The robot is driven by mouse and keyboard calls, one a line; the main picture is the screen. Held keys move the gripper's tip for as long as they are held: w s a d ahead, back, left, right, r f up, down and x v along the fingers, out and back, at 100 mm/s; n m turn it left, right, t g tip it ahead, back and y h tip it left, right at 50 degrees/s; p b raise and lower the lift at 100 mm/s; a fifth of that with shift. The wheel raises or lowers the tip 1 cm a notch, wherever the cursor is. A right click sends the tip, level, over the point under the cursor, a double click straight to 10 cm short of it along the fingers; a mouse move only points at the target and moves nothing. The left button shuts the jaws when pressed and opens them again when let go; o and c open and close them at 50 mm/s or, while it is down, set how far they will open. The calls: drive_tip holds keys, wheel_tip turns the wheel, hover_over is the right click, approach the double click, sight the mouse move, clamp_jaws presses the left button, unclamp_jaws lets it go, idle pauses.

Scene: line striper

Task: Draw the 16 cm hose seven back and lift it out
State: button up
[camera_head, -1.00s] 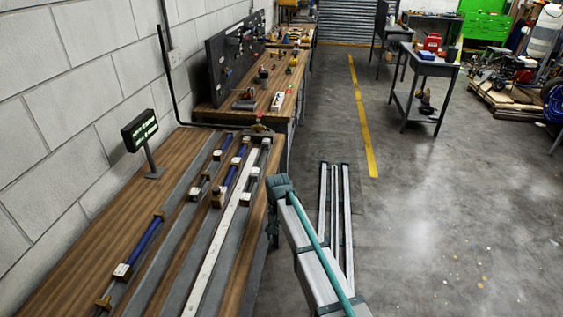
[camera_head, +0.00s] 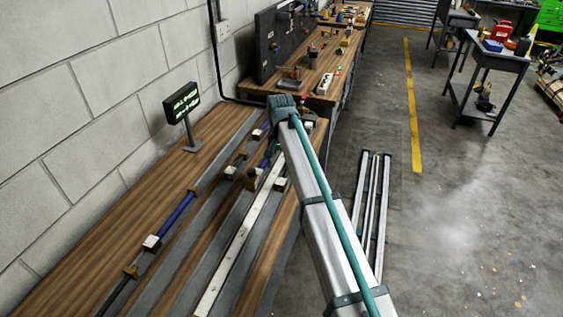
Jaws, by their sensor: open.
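Blue hoses with white blocks and brass-brown ends lie along grey rails on the wooden bench. The longest one in plain view is the near-left blue hose (camera_head: 175,214), with a white block (camera_head: 152,243) at its near end. Another blue hose (camera_head: 269,156) lies farther right, partly behind my arm. I cannot read any number or length, so I cannot tell which is hose seven. My arm reaches over the bench's right edge, its teal joint above the far rails. My gripper cannot be made out; the arm hides that area.
A small sign with green lettering (camera_head: 182,102) stands on the bench by the wall. A second bench (camera_head: 325,62) with a dark pegboard stands beyond. A grey metal table (camera_head: 497,62) stands right.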

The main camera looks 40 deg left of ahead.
sight(280, 182)
drive_tip(key=shift+f+b, duration=1.45)
drive_tip(key=shift+f, duration=2.75)
drive_tip(key=c, duration=1.1)
drive_tip(key=shift+o, duration=0.2)
drive_tip(key=shift+s, duration=0.15)
drive_tip(key=shift+s+d, duration=0.25)
drive_tip(key=shift+s, duration=0.4)
drive_tip(key=shift+s+d, duration=0.25)
drive_tip(key=shift+s, duration=0.35)
drive_tip(key=shift+r+p, duration=0.1)
drive_tip(key=shift+p, duration=0.2)
wheel_tip(280, 182, up, 7)
drive_tip(key=p, duration=0.3)
